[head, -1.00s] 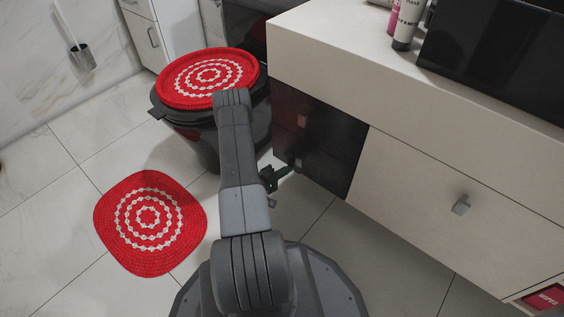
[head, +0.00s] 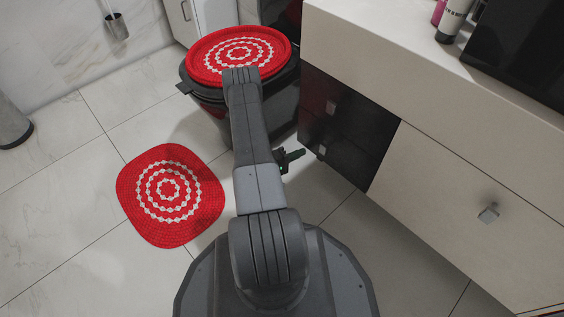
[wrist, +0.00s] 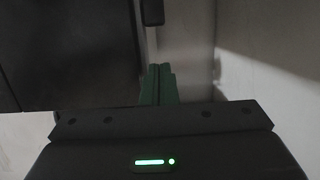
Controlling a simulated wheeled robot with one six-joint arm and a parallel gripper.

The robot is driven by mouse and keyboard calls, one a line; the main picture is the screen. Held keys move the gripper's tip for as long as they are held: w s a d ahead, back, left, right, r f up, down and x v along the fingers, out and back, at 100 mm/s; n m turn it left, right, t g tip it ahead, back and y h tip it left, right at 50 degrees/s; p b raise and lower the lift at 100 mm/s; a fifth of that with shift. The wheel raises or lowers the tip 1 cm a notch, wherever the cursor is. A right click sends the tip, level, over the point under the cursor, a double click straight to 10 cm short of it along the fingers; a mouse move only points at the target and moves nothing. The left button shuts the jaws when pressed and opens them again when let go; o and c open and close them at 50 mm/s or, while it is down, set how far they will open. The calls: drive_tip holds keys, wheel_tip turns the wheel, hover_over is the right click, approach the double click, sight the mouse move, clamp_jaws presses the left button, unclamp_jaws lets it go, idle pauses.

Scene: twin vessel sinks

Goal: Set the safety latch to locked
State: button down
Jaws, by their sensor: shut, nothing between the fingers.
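My gripper (head: 298,155) is low beside the dark glossy cabinet door (head: 345,128), partly hidden behind my arm in the head view. In the wrist view its green fingers (wrist: 158,85) are together, with nothing between them. The door carries two small grey fittings, an upper one (head: 331,107) and a lower one (head: 321,150). The lower one is just right of my fingertips, with a small gap in the picture. I cannot tell which fitting is the safety latch, or its setting. A dark rounded piece (wrist: 151,12) shows ahead of the fingers in the wrist view, beside a dark panel (wrist: 75,60).
A black bin (head: 212,105) with a red patterned round top (head: 200,70) stands left of the cabinet. A red mat (head: 135,190) lies on the tiles. A pale drawer (head: 455,195) with a grey knob (head: 488,214) is at right. Tiled floor is open at left.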

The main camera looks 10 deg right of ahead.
drive_tip(key=p+v, duration=0.2)
drive_tip(key=v, duration=0.6)
drive_tip(key=shift+w+a, duration=0.2)
drive_tip(key=shift+a, duration=0.05)
drive_tip(key=shift+d, duration=0.1)
drive_tip(key=d+b, duration=0.2)
drive_tip(key=d, duration=0.9)
drive_tip(key=shift+w, duration=0.5)
drive_tip(key=shift+d+r, duration=0.15)
